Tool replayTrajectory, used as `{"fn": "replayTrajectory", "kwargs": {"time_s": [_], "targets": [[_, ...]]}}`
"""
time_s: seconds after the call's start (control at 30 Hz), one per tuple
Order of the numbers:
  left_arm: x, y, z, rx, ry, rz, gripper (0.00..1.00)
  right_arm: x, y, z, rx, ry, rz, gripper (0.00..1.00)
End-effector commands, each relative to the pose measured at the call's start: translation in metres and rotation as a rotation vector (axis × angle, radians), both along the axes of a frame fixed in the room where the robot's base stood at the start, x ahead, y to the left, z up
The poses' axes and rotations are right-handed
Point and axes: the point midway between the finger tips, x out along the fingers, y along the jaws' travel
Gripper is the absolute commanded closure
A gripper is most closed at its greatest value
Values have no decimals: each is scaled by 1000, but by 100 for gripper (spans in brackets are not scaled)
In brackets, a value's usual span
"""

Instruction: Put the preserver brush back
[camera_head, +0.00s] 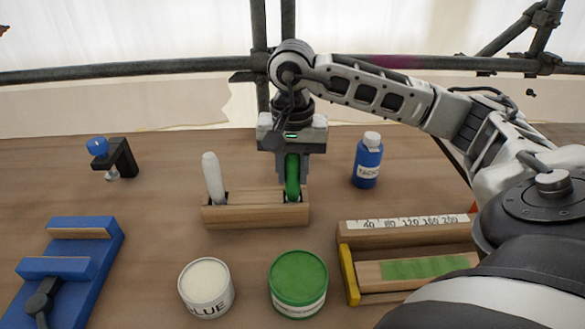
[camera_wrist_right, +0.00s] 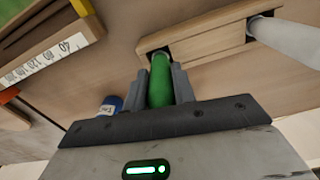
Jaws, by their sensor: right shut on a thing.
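The preserver brush, with a green handle (camera_head: 292,176), stands upright at the right end of a wooden holder (camera_head: 256,215). My right gripper (camera_head: 292,172) points down and is shut on the green handle. In the right wrist view the green handle (camera_wrist_right: 160,82) lies between the two fingers, and its far end meets the slot of the wooden holder (camera_wrist_right: 205,40). Its bristles are hidden. A white-handled brush (camera_head: 213,178) stands in the left slot of the holder. My left gripper is not in view.
In front stand a white glue tub (camera_head: 206,288) and a green tub (camera_head: 298,284). A blue bottle (camera_head: 368,160) is right of the holder. A numbered sanding rack (camera_head: 400,238) lies right, a blue vise-like fixture (camera_head: 105,246) left. A black clamp (camera_head: 122,156) stands behind it.

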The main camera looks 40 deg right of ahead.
Motion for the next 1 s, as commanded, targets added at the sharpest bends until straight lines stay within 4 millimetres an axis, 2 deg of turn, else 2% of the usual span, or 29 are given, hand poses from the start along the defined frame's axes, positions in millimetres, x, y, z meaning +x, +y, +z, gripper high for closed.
{"fn": "replayTrajectory", "kwargs": {"time_s": [0.03, 0.1, 0.37, 0.5, 0.57, 0.83, 0.9, 1.0], "targets": [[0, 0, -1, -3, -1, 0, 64, 0, 0, -1, 0, 0, 0, 68], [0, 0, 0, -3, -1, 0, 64, 0, 0, -1, 0, 0, 0, 52], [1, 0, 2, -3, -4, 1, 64, 0, 0, 0, 0, 0, 0, 52], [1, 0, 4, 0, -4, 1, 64, 1, 0, 8, 2, -4, 0, 52], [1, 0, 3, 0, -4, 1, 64, 1, 1, 17, 2, -4, 0, 52], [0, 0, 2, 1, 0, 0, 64, 1, 1, 75, 2, -6, 1, 52], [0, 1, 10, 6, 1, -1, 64, 0, 1, 94, -1, -6, -1, 52], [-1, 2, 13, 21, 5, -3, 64, 0, 0, 110, 0, -4, -2, 52]]}}
